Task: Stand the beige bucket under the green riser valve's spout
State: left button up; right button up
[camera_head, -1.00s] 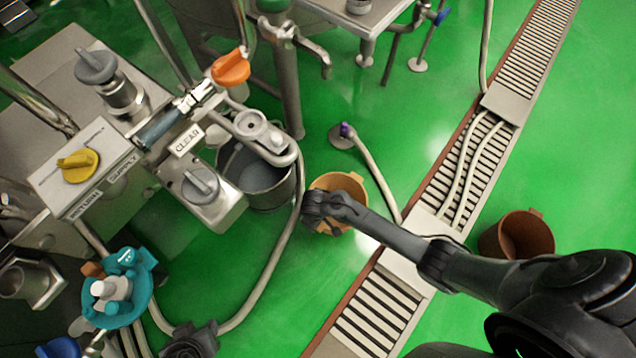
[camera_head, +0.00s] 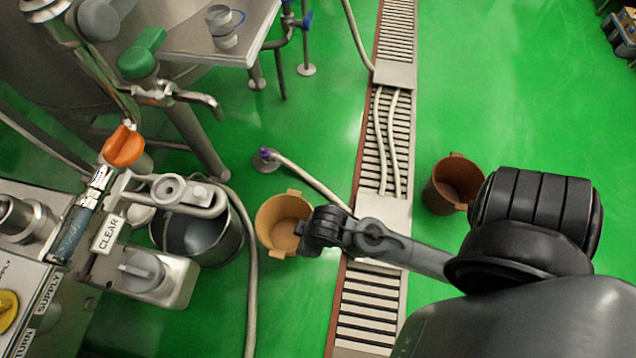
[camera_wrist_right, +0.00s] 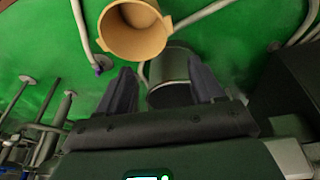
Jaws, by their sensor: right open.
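The beige bucket (camera_head: 274,222) stands upright and empty on the green floor, just right of a pale hose. The green riser valve (camera_head: 142,56) is up and to its left, with a steel spout (camera_head: 205,101) pointing right and down. My right gripper (camera_head: 308,232) is by the bucket's right rim in the head view; I cannot tell there whether it touches. In the right wrist view its fingers (camera_wrist_right: 160,70) are spread and empty, with the bucket (camera_wrist_right: 138,38) beyond their tips, not between them. My left gripper is not in view.
A grey bucket (camera_head: 205,235) stands left of the hose (camera_head: 252,285). A brown bucket (camera_head: 452,185) is right of the grated drain (camera_head: 365,305). A purple-tipped hose (camera_head: 300,172) lies behind the beige bucket. Floor below the spout looks clear.

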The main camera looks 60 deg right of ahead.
jog(key=r, duration=0.1)
jog(key=s+d+r, duration=0.1)
jog(key=s+r, duration=0.1)
jog(key=r, duration=0.1)
jog(key=shift+s+d+r, duration=0.1)
jog(key=shift+s+d, duration=0.05)
notch_tip(320, 180, up, 62)
jog(key=p, duration=6.1)
jog(key=shift+p, duration=0.35)
jog(key=shift+f, duration=0.2)
